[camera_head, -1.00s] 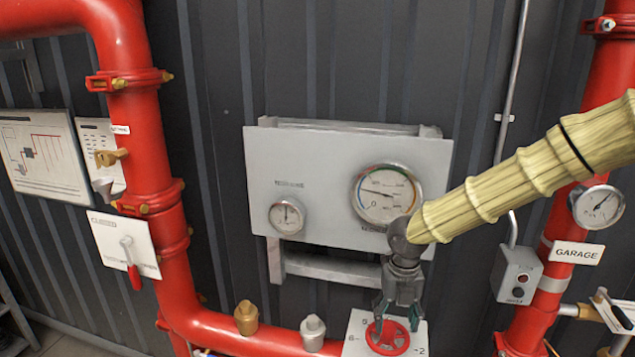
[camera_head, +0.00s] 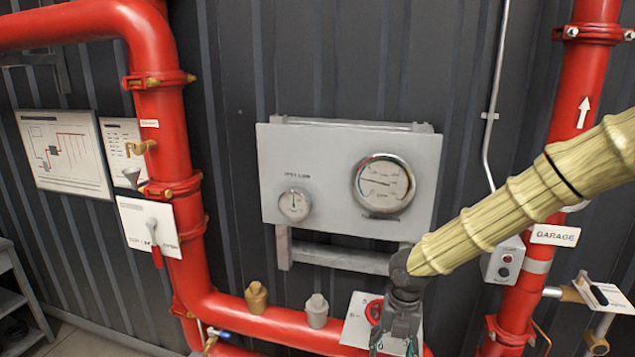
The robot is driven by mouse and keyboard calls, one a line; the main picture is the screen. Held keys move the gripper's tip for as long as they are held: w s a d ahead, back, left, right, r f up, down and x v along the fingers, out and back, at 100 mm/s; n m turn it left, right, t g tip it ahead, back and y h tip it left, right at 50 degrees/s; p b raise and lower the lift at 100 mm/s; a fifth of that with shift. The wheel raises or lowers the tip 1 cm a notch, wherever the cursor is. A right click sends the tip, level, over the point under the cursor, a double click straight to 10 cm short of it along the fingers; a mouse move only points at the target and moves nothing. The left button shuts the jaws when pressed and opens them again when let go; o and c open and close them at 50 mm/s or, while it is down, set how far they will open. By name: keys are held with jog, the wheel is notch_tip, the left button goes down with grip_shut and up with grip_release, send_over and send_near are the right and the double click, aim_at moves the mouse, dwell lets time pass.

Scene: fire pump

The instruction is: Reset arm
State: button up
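My gripper (camera_head: 396,346) is at the bottom right of centre, at the end of my arm in its yellowish sleeve. It points down, and its fingertips run to the bottom edge of the picture. The two fingers look spread apart with nothing seen between them. A red handwheel (camera_head: 374,311) on a white numbered plate (camera_head: 355,327) is just left of and behind the gripper, mostly hidden by it. I cannot tell whether they touch.
A grey gauge panel (camera_head: 240,178) with two dials is on the dark wall behind. Red pipes (camera_head: 165,110) run at left, along the bottom and at right (camera_head: 575,120). A switch box (camera_head: 503,262) and GARAGE sign (camera_head: 555,235) are beside the right pipe. A red-handled lever (camera_head: 155,250) is at left.

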jog(key=s+a+f+m+g+y+b, duration=0.15)
jog(key=s+f+m+b, duration=0.25)
jog(key=s+f+m, duration=0.7)
jog(key=s+a+f+m+t+y+b, duration=0.1)
jog(key=s+a+f+m+b, duration=0.2)
jog(key=s+f+m, duration=0.85)
jog(key=s+d+f+m+h+b, duration=0.1)
jog(key=s+d+f+m+b, duration=0.1)
jog(key=f, duration=0.4)
jog(key=s+d+f+m+t+h+b, duration=0.1)
jog(key=s+d+f+m+b, duration=0.1)
jog(key=s+d+f+m, duration=0.2)
jog(key=s+d+f+m+h+b, duration=0.1)
jog(key=s+d+f+m, duration=0.3)
jog(key=f, duration=0.5)
jog(key=shift+s+f+m+b, duration=0.4)
jog(key=shift+s+m+b, duration=0.15)
jog(key=shift+s+b, duration=0.35)
